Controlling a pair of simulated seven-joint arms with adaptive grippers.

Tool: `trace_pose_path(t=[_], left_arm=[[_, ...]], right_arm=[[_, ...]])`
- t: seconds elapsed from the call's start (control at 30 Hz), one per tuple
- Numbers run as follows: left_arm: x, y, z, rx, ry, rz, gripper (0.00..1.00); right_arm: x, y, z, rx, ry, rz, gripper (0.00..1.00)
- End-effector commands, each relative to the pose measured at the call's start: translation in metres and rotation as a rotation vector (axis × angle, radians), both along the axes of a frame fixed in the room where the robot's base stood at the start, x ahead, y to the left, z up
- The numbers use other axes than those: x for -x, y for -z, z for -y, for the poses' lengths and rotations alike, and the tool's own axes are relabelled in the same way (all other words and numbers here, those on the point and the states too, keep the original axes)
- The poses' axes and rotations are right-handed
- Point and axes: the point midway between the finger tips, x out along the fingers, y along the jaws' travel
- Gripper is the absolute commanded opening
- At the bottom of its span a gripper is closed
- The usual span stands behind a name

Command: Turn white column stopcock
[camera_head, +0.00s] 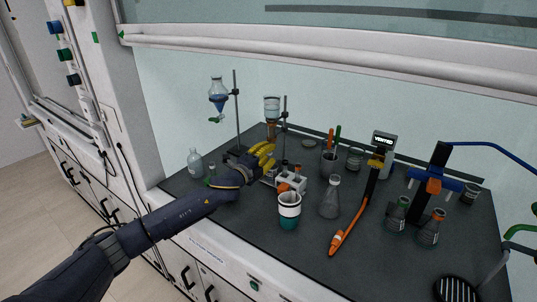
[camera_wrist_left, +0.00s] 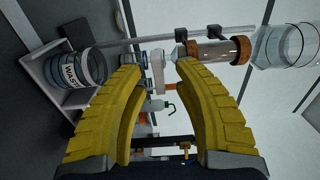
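The glass column (camera_wrist_left: 215,51), with a tan filling and a round clear reservoir (camera_wrist_left: 285,45), lies sideways across the top of the left wrist view. Its white stopcock (camera_wrist_left: 157,68) shows between the two yellow fingertips of my left gripper (camera_wrist_left: 160,70). The gripper is open, with a gap on both sides of the stopcock; contact is not visible. In the head view the column's reservoir (camera_head: 272,106) stands on its stand just behind my left gripper (camera_head: 264,155), and the stopcock is hidden by the fingers. My right gripper is not in view.
A beaker labelled waste (camera_wrist_left: 87,67) is near the column's outlet end. A separating funnel (camera_head: 218,95) on a stand is to the left.

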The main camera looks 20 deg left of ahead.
Motion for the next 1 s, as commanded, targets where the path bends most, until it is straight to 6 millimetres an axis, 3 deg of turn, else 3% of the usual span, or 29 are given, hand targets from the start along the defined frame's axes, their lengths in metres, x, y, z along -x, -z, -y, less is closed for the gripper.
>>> trace_pose_path(t=[0.33, 0.8, 1.0], left_arm=[[0.012, 0.001, -0.005, 0.001, 0.000, -0.001, 0.31], [0.087, 0.001, -0.029, -0.002, 0.001, -0.002, 0.31], [0.105, 0.001, -0.035, 0.000, 0.001, -0.001, 0.31]], right_arm=[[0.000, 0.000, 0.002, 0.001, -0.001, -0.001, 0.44], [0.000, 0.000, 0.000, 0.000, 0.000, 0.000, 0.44], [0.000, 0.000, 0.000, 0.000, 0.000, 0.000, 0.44]])
